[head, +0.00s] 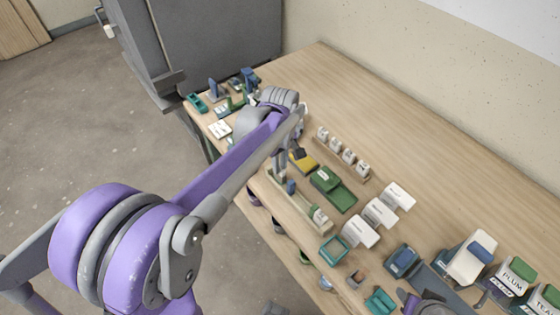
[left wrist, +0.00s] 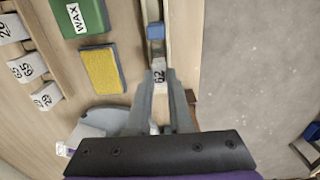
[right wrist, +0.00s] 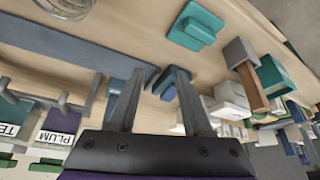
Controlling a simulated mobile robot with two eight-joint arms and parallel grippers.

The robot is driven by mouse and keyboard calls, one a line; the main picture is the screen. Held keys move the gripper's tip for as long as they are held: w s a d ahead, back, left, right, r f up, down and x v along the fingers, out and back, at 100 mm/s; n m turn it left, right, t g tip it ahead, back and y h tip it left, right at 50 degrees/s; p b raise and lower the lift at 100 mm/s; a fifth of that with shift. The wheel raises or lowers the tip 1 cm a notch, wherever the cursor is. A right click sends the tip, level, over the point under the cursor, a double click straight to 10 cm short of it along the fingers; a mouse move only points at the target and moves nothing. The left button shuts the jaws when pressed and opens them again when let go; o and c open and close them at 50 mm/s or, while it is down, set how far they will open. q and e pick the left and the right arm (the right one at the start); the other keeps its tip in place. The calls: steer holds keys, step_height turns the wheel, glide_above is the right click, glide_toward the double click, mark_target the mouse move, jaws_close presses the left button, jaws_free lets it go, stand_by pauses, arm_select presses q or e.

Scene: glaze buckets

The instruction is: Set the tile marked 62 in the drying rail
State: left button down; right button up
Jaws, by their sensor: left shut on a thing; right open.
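The tile marked 62 (left wrist: 159,76) is pale with dark digits. My left gripper (left wrist: 160,78) is shut on it, with a fingertip on each side. The tile is over or in a long pale wooden rail (head: 305,209) near the table's front edge; I cannot tell whether it is seated. A blue block (left wrist: 156,31) sits in the same rail, which also shows in the left wrist view (left wrist: 152,10).
A second rail (head: 337,165) behind holds several pale numbered tiles (left wrist: 20,68). A yellow sponge (left wrist: 102,68) and a green block marked WAX (left wrist: 88,15) lie beside the front rail. Several containers, one marked PLUM (head: 515,277), crowd the right. The table's back is clear.

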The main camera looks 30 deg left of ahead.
arm_select(q)
steer(key=shift+f, duration=0.5)
arm_select(e)
steer(key=shift+f, duration=0.35)
arm_select(q)
steer(key=shift+f+b, duration=0.3)
steer(key=shift+b, duration=0.05)
arm_select(e)
steer(key=shift+s+f, duration=0.1)
steer(key=shift+f, duration=0.1)
arm_select(q)
steer(key=c, duration=0.7)
jaws_free()
steer(key=shift+c, duration=0.2)
steer(key=shift+r, duration=0.1)
steer(key=shift+r+p, duration=2.3)
steer(key=shift+r, duration=1.2)
arm_select(e)
steer(key=r, duration=0.2)
steer(key=w+r, duration=0.1)
steer(key=r, duration=0.2)
steer(key=shift+w+r, duration=0.15)
steer(key=shift+w, duration=0.05)
arm_select(q)
steer(key=shift+s, duration=0.1)
